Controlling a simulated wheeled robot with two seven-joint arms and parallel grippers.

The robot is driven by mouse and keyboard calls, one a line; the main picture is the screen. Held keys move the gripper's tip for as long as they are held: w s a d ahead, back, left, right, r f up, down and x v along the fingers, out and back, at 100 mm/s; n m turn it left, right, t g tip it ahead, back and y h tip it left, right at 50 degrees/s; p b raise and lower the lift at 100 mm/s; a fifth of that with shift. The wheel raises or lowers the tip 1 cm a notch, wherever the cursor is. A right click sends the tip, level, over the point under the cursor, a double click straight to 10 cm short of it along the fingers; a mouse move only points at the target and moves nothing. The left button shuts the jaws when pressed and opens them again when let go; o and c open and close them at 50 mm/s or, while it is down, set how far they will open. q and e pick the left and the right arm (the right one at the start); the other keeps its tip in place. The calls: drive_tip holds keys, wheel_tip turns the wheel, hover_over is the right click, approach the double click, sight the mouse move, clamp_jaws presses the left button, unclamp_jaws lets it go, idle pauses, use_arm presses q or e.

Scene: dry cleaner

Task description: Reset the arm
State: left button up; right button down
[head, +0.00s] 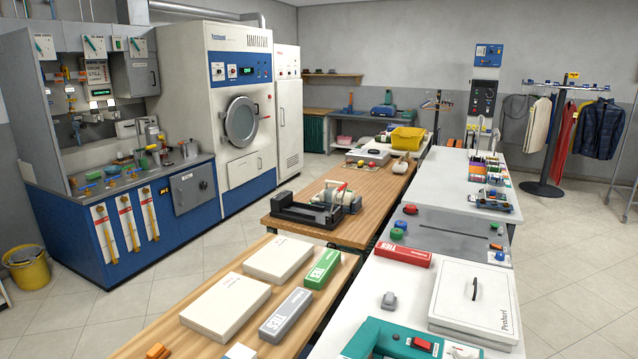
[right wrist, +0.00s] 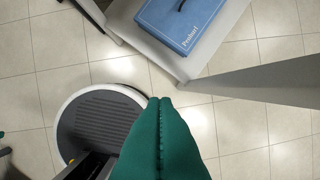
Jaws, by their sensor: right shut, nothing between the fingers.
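My right gripper (right wrist: 160,100) shows in the right wrist view as two dark green fingers pressed together along a seam, with nothing between them. It hangs over the tiled floor, apart from the table edge above it in the picture. Neither gripper shows in the head view, and my left gripper is in no view.
A white lidded box (head: 474,302), red case (head: 403,254) and teal device (head: 385,340) are on the near right table. White boxes (head: 226,306) lie on the wooden table. A blue box (right wrist: 182,20) sits near a table corner. Floor is open at right.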

drive_tip(key=s+d+f+b, duration=0.1)
drive_tip(key=s+f, duration=0.8)
drive_tip(key=f, duration=0.2)
drive_tip(key=s+d+f+g+b, duration=0.1)
drive_tip(key=s+d+f, duration=0.1)
drive_tip(key=s+f, duration=0.6)
wheel_tip(320, 180, down, 4)
drive_tip(key=shift+s+g+b, duration=0.3)
drive_tip(key=shift+s+b, duration=0.05)
drive_tip(key=shift+s, duration=0.05)
drive_tip(key=shift+d, duration=0.1)
